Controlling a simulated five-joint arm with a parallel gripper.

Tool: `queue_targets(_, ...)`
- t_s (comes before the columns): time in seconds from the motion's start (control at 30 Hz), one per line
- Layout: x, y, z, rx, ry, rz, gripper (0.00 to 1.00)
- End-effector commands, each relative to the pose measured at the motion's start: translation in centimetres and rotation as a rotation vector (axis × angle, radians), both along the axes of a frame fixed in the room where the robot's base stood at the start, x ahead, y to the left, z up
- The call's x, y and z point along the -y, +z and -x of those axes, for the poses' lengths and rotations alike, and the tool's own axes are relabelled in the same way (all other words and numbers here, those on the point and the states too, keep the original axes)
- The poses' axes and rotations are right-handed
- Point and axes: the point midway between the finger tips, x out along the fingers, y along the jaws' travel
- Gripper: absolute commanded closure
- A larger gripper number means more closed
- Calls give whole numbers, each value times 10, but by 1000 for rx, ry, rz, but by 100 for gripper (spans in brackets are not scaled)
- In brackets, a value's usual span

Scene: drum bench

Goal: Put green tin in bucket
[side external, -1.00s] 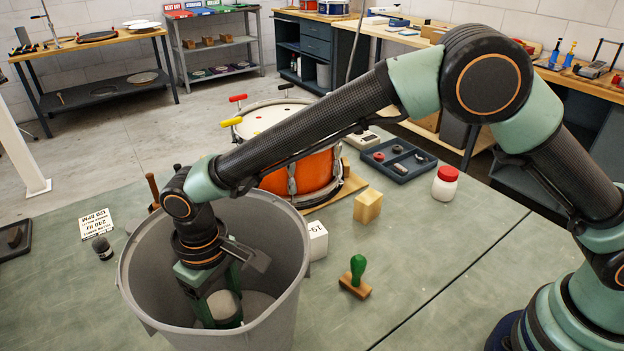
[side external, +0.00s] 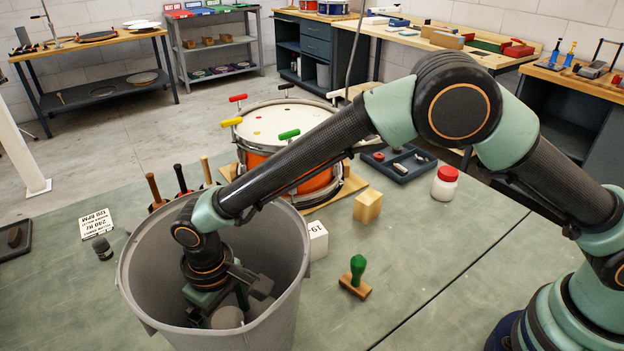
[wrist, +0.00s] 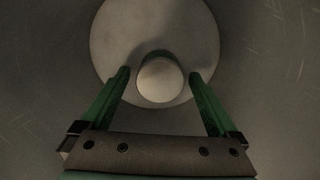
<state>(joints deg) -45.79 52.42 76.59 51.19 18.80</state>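The grey bucket (side external: 285,290) stands upright at the front left of the bench. My gripper (side external: 222,312) reaches down inside it. In the wrist view my gripper (wrist: 159,75) has its two green fingers spread, with a gap on each side of a round tin (wrist: 161,82). The tin has a pale top and a dark side, and its green colour is hard to make out here. It is inside the bucket, low down, over or on the pale round floor (wrist: 180,25). The tin top (side external: 228,318) shows partly in the side view. The bucket's front wall hides its lower part.
An orange drum (side external: 318,184) stands behind the bucket. A white block (side external: 316,240), a wooden block (side external: 368,206), a green-handled stamp (side external: 356,278) and a red-lidded jar (side external: 445,184) stand to the right. A small dark bottle (side external: 102,248) is left.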

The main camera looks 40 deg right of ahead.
Motion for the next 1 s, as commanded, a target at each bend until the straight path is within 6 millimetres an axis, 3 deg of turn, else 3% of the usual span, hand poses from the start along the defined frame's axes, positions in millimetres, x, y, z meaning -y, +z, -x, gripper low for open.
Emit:
queue_targets(0.27,0,6,0,1,0,-2,5)
queue_targets(0.73,-1,93,-1,4,0,-4,5)
queue_targets(1.0,-1,121,0,1,0,0,5)
